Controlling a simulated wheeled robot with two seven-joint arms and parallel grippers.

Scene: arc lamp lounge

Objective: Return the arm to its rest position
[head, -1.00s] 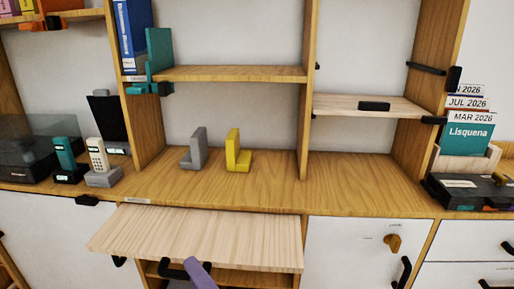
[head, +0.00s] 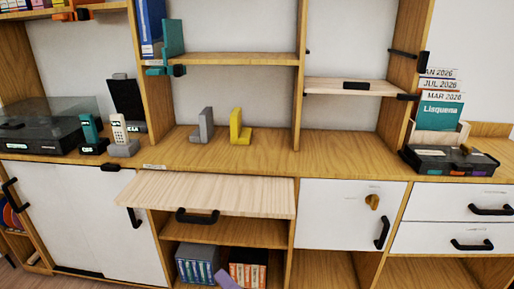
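A small purple tip (head: 227,279), which looks like part of my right gripper, shows at the bottom edge, left of the middle. It is in front of the open lower compartment, below the pull-out board. The rest of the gripper is out of the frame, so its opening and anything in it are hidden. My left gripper is not in view. The pale wooden pull-out board (head: 215,192) sticks out from the cabinet, with a black handle (head: 197,216) on its front edge. The purple tip appears apart from the handle.
Grey (head: 205,126) and yellow (head: 239,127) bookends stand on the wooden counter (head: 345,153). Phones (head: 121,137) and a turntable (head: 40,130) are at left. A black case (head: 445,160) is at right. Below are binders (head: 197,264), a white door (head: 347,214) and drawers (head: 460,203).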

